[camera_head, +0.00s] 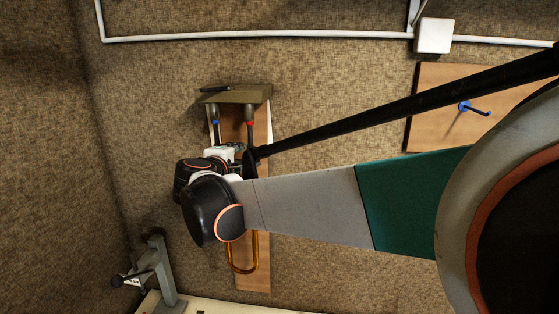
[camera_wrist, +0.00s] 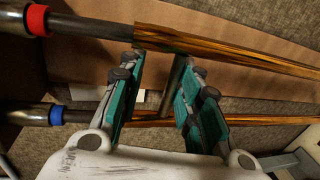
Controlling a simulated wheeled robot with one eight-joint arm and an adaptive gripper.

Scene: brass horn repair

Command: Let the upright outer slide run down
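The outer slide is a brass U-shaped tube whose lower bend (camera_head: 243,268) shows below my arm in the head view. In the wrist view its two brass legs (camera_wrist: 225,50) run side by side, joined by a grey cross brace (camera_wrist: 174,80). Grey inner tubes with a red ring (camera_wrist: 37,20) and a blue ring (camera_wrist: 56,115) enter the legs. My gripper (camera_wrist: 158,100) has its green-padded fingers on either side of the brace. A gap shows at the left finger; the brace is close to the right finger, contact unclear. My arm hides the slide's middle in the head view.
An olive holder (camera_head: 236,94) at the top of a wooden wall board (camera_head: 256,277) bears the tubes. A grey stand (camera_head: 163,270) is at lower left. A panel with a blue peg (camera_head: 474,109) is at right. White conduit (camera_head: 250,34) runs above.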

